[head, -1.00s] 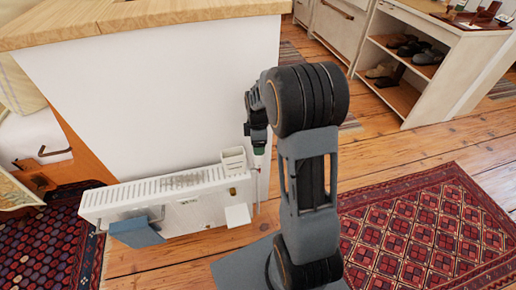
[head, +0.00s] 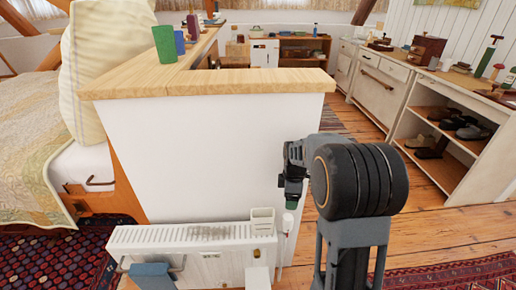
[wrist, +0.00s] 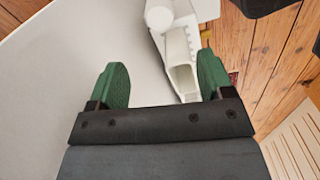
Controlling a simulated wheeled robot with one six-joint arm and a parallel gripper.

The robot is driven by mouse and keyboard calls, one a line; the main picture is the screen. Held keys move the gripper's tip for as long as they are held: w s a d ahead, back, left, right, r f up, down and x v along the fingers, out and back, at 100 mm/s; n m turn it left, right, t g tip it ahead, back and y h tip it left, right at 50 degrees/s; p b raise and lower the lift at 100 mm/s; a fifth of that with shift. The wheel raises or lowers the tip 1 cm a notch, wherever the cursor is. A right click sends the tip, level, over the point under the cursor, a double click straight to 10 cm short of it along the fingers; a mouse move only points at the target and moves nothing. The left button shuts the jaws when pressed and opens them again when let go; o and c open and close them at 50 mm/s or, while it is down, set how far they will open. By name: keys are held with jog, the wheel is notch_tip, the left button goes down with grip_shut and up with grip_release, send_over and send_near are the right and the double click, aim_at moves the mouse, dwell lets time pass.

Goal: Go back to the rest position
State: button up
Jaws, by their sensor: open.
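My gripper (wrist: 163,82) is open in the wrist view, with its two green fingers apart and nothing between them. In the head view my gripper (head: 285,193) hangs beside my dark upper joint, in front of the right end of the white partition. Below and in front of it is a white radiator (head: 195,238) with a small white open holder (head: 262,221) on its top right end. The white radiator end also shows beyond the fingers in the wrist view (wrist: 181,55). Whether a finger touches anything cannot be told.
A wooden counter top (head: 215,85) caps the partition, with a green cup (head: 165,44) on it. A blue cloth (head: 152,276) hangs on the radiator. A bed (head: 30,165) stands left, a shoe shelf (head: 460,150) right. Plank floor between is clear.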

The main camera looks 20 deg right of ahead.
jog(key=s+a+r+m+t+p, duration=0.1)
jog(key=s+a+r+m+p, duration=0.2)
jog(key=r+p, duration=0.5)
jog(key=s+a+r+m+t+p, duration=0.1)
jog(key=s+a+r+m+p, duration=0.2)
jog(key=r, duration=1.1)
jog(key=s+a+r+m+t+p, duration=0.1)
jog(key=s+a+r+m+p, duration=0.2)
jog(key=s+r+m+p, duration=0.4)
jog(key=s+r+p, duration=0.3)
jog(key=r+p, duration=0.2)
jog(key=p, duration=0.2)
jog(key=shift+a+m+t, duration=0.25)
jog(key=shift+m+t, duration=0.05)
jog(key=shift+m, duration=0.1)
jog(key=shift+r, duration=0.1)
